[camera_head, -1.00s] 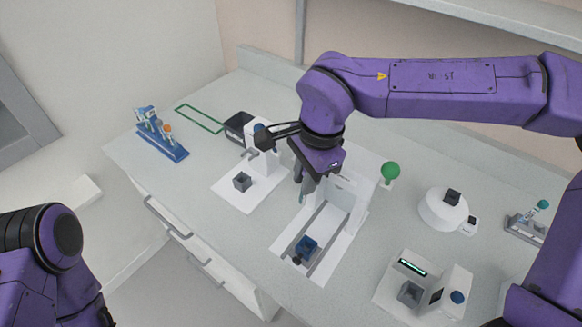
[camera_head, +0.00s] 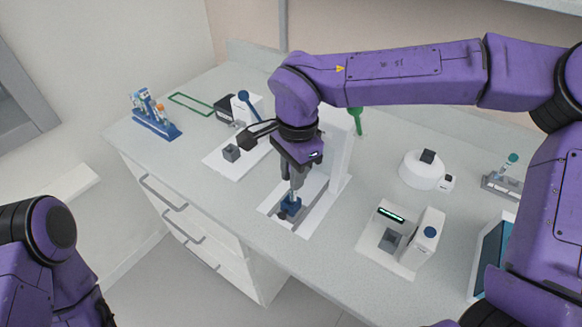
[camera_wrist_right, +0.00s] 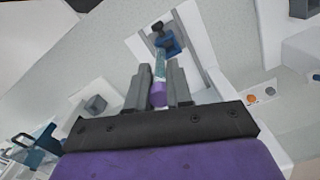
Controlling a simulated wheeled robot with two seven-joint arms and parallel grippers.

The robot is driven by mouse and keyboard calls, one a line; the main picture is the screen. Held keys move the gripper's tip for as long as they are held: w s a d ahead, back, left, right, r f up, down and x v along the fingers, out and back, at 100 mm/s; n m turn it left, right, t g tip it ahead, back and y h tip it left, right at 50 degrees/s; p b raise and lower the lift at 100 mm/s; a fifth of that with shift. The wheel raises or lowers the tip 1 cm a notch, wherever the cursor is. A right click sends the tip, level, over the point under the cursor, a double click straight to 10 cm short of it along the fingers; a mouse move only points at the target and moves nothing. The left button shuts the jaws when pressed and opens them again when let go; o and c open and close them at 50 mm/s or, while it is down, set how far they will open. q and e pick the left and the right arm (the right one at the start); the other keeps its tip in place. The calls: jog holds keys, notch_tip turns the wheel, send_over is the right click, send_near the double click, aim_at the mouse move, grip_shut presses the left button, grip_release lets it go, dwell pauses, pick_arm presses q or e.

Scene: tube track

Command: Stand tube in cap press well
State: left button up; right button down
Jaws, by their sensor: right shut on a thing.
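My right gripper (camera_head: 296,184) is shut on a tube, low over the front of the cap press (camera_head: 338,160). In the right wrist view the tube (camera_wrist_right: 160,71) has a purple cap (camera_wrist_right: 158,95) between the fingers (camera_wrist_right: 159,88) and a teal body pointing away. Its far end meets the blue well block (camera_wrist_right: 168,44) in that view; I cannot tell how deep it sits. The blue well block (camera_head: 290,206) lies between the rails of the press's white base. My left arm shows at the lower left, but its gripper is out of view.
A blue tube rack (camera_head: 157,124) stands at the far left. Beside the press are a white device with a blue knob (camera_head: 243,96) and a grey block (camera_head: 231,152).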

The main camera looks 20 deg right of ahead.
jog(key=shift+s+r, duration=0.25)
jog(key=shift+s, duration=0.2)
jog(key=shift+w+f, duration=0.4)
jog(key=shift+w, duration=0.4)
jog(key=shift+s+r, duration=0.2)
jog(key=shift+s, duration=0.2)
jog(key=shift+w+p, duration=0.1)
jog(key=shift+p, duration=0.3)
jog(key=shift+w+f, duration=0.5)
jog(key=shift+s, duration=0.15)
jog(key=shift+w+f+p, duration=0.3)
jog(key=shift+p, duration=0.25)
